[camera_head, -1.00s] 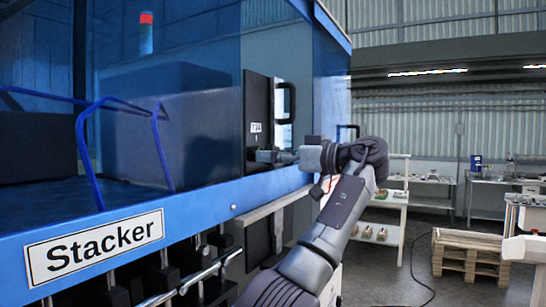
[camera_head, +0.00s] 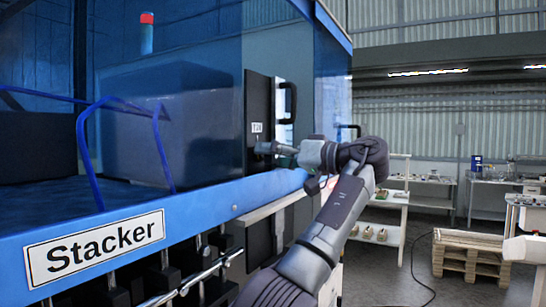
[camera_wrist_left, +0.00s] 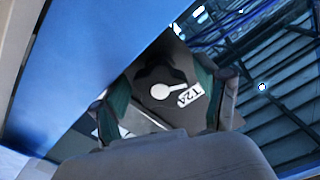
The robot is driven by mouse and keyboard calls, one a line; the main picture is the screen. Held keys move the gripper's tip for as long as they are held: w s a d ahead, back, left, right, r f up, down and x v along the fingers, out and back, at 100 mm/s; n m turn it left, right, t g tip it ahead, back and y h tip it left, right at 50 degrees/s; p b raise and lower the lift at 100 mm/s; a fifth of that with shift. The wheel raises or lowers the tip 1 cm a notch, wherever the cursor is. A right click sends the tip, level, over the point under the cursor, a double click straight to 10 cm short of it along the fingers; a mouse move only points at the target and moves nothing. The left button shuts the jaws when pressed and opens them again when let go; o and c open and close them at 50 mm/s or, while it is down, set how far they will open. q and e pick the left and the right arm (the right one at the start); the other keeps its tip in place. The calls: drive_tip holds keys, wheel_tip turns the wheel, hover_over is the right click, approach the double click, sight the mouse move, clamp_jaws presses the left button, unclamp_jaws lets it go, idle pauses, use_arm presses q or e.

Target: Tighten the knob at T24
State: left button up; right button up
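The T24 label (camera_head: 257,127) is a small white tag on a dark upright panel (camera_head: 258,97) at the machine's corner. In the left wrist view the label (camera_wrist_left: 190,95) is tilted beside a dark knob (camera_wrist_left: 152,73) with a pale round-ended mark (camera_wrist_left: 170,90). My left gripper (camera_head: 270,149) is at the panel just below the label. In the left wrist view the fingers of the left gripper (camera_wrist_left: 166,98) stand apart, one on each side of the knob area. Contact with the knob cannot be told. In the head view the knob is not clearly seen. My right gripper is not in view.
The blue Stacker machine (camera_head: 200,203) fills the left side, its ledge running below my left gripper. A black door handle (camera_head: 290,102) is above right of the gripper. A white shelf (camera_head: 385,222) and wooden pallets (camera_head: 467,250) stand at the right, with open floor between.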

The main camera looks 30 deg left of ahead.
use_arm(q)
drive_tip(key=d, duration=0.7)
drive_tip(key=shift+w+d, duration=0.15)
drive_tip(key=shift+d, duration=0.2)
drive_tip(key=shift+o, duration=0.2)
drive_tip(key=shift+a+f, duration=0.1)
drive_tip(key=shift+a, duration=0.05)
drive_tip(key=d+f+n+t+y+b, duration=0.1)
drive_tip(key=d+f+n+y+b, duration=0.1)
drive_tip(key=d+f+y+b, duration=0.35)
drive_tip(key=shift+h, duration=0.55)
drive_tip(key=p+x, duration=0.2)
drive_tip(key=x, duration=0.5)
drive_tip(key=r+p+x, duration=0.1)
drive_tip(key=p+x, duration=0.2)
drive_tip(key=x, duration=0.4)
drive_tip(key=shift+d+r, duration=0.15)
drive_tip(key=shift+d, duration=0.05)
